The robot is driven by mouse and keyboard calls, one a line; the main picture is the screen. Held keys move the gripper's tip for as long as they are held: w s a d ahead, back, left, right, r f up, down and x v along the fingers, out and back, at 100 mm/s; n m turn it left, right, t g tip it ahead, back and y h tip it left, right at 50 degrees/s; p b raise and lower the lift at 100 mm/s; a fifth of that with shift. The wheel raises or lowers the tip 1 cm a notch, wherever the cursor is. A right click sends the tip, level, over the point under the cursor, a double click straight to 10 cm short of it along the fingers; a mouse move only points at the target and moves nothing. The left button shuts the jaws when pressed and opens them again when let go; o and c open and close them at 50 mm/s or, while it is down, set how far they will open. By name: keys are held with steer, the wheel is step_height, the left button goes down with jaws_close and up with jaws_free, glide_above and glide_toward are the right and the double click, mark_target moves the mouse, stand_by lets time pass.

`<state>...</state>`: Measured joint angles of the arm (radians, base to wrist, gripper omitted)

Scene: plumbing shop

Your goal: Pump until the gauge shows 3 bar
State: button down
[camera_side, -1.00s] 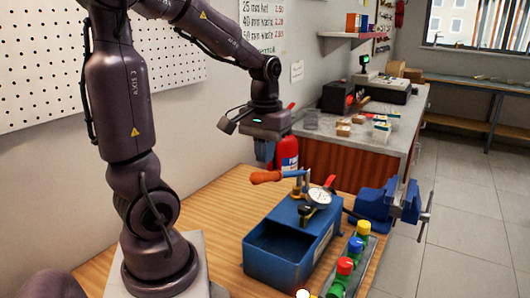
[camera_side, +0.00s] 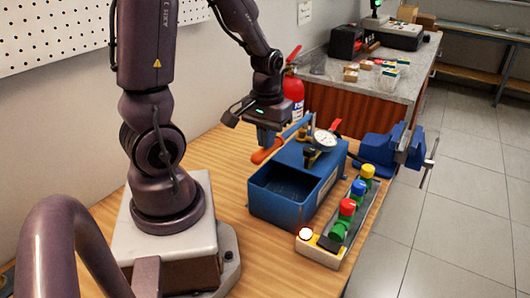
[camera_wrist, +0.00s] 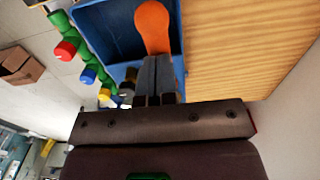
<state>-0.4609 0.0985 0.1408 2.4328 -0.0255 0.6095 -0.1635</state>
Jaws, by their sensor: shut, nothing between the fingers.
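The blue test pump (camera_side: 290,195) is an open-topped box on the wooden bench. Its lever ends in an orange handle (camera_side: 267,151), which slopes down toward the arm. The round white gauge (camera_side: 325,140) stands on top of the pump; its needle is too small to read. A red valve lever (camera_side: 335,125) is beside it. My gripper (camera_side: 269,143) is shut and empty, fingers down, at the lever just above the orange handle; it seems to touch it. In the wrist view the fingers (camera_wrist: 158,72) overlap the near end of the orange handle (camera_wrist: 152,28).
A rack with red, blue, yellow and green valves (camera_side: 347,210) stands right of the pump. A blue vise (camera_side: 385,150) is behind it at the bench edge. A red extinguisher (camera_side: 293,88) stands beyond the bench. The bench left of the pump is clear.

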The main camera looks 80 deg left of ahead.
steer(key=f, duration=0.2)
steer(key=shift+s+d+f, duration=0.15)
steer(key=shift+s+f, duration=0.05)
steer(key=shift+f, duration=0.1)
step_height(320, 180, up, 13)
steer(key=w+a, duration=0.1)
steer(key=shift+w+a+f, duration=0.15)
steer(key=shift+w+a, duration=0.05)
steer(key=shift+w, duration=0.05)
steer(key=shift+f, duration=0.15)
steer(key=shift+s+d+f, duration=0.25)
steer(key=shift+f, duration=1.85)
steer(key=shift+s+d+f, duration=0.25)
steer(key=shift+f, duration=1.8)
steer(key=shift+s+d+f, duration=0.25)
steer(key=shift+f, duration=1.85)
step_height(320, 180, up, 13)
steer(key=w+a, duration=0.1)
steer(key=shift+w+a, duration=0.25)
steer(key=shift+f, duration=0.15)
